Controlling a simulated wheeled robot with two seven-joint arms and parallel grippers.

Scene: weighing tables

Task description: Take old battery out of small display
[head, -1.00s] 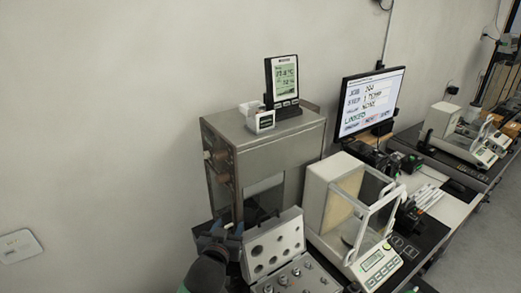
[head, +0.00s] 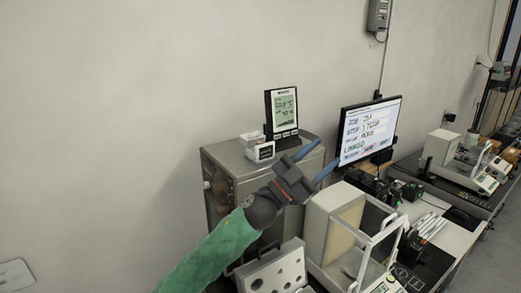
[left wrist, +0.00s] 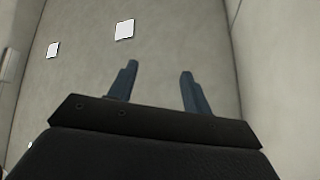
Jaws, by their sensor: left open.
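The small display (head: 283,110) stands upright on top of the metal cabinet, its lit screen facing me. A small white box-like unit (head: 262,151) with a dark front sits in front of it to the left. I cannot make out the battery. My left gripper (head: 318,160) is open and empty, with its blue fingers to the right of the display, near the cabinet's right edge. The left wrist view shows its two fingers (left wrist: 157,85) apart with nothing between them. My right gripper does not show.
The metal cabinet (head: 232,178) stands against the wall. A balance with glass doors (head: 348,235), a weight case (head: 275,270) and a monitor (head: 370,130) stand to the right and below.

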